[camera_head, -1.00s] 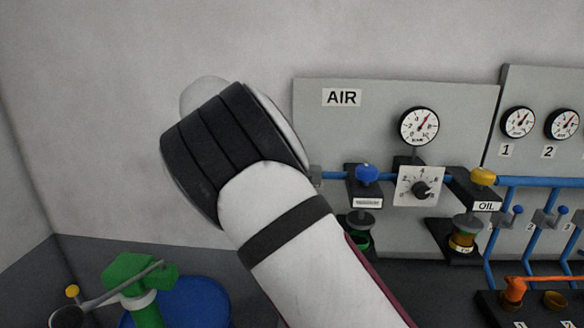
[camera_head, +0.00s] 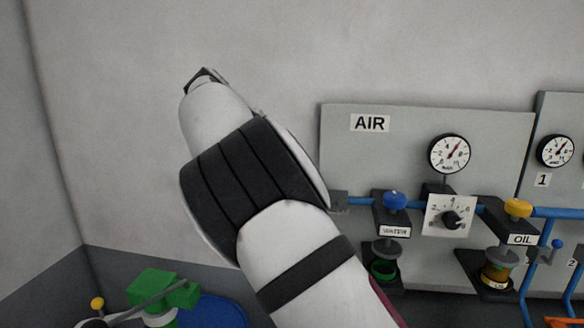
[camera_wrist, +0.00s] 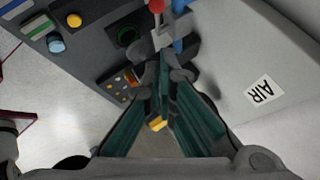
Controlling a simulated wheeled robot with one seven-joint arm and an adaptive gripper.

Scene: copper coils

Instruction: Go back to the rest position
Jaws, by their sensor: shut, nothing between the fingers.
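My gripper (camera_wrist: 164,75) shows in the wrist view with its two dark fingers brought together and nothing between them. In the head view my white arm with black bands rises from the bottom, and only a small dark piece shows at its far end, so the fingers cannot be made out there. The arm end is up in front of the bare wall, left of the grey AIR panel (camera_head: 345,150). In the wrist view the AIR label (camera_wrist: 263,89) lies to the right of the fingers.
The AIR panel carries a gauge (camera_head: 449,154), a dial (camera_head: 450,218), a blue knob (camera_head: 395,200) and a yellow knob (camera_head: 518,208). A green block (camera_head: 160,288) and a blue round object (camera_head: 215,312) are low at left. Open wall lies above.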

